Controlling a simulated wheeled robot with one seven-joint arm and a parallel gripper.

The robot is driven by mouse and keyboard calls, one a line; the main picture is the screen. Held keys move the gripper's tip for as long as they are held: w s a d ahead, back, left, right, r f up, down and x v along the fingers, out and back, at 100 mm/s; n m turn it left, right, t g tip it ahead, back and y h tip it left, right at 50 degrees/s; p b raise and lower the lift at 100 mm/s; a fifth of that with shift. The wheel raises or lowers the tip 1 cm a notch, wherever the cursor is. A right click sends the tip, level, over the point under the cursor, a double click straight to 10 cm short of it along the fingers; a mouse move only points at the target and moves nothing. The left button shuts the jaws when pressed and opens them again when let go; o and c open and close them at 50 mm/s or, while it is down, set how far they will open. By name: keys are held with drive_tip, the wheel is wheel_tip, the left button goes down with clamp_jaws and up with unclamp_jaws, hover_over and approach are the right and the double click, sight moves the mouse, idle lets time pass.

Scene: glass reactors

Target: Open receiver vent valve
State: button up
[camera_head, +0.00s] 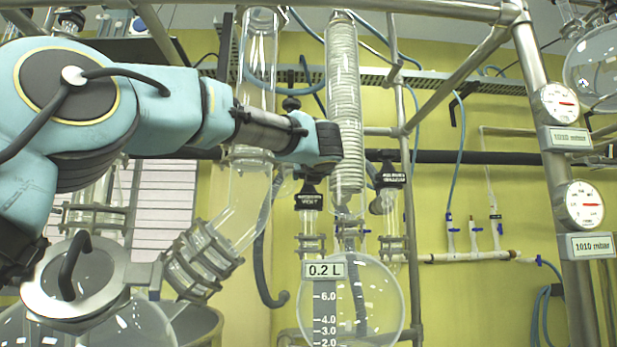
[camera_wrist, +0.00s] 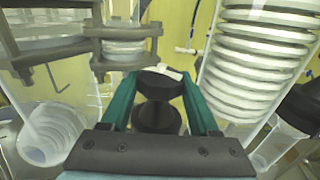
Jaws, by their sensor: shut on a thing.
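A black valve with a tag (camera_head: 309,201) whose lower word looks like VENT stands left of the glass coil condenser (camera_head: 345,110). The rest of the tag is too small to read surely. My gripper (camera_wrist: 158,86) shows in the wrist view with its two teal fingers on either side of a round black knob (camera_wrist: 160,84). It is shut on this knob. In the head view my gripper's end is just above the tagged valve, and its fingertips are mostly hidden. The round receiver flask (camera_head: 375,290), with a 0.2 L display, hangs below.
A second black tagged valve (camera_head: 390,177) stands right of the condenser. A glass tube (camera_head: 258,80) runs up behind my arm. Metal frame pipes (camera_head: 545,150) with gauges (camera_head: 582,205) stand at the right. Yellow wall shows between.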

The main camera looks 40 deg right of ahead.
drive_tip(key=o, duration=1.4)
drive_tip(key=b+v, duration=0.4)
drive_tip(key=v, duration=0.6)
drive_tip(key=shift+s+a, duration=0.25)
drive_tip(key=shift+s, duration=0.05)
drive_tip(key=shift+s, duration=0.1)
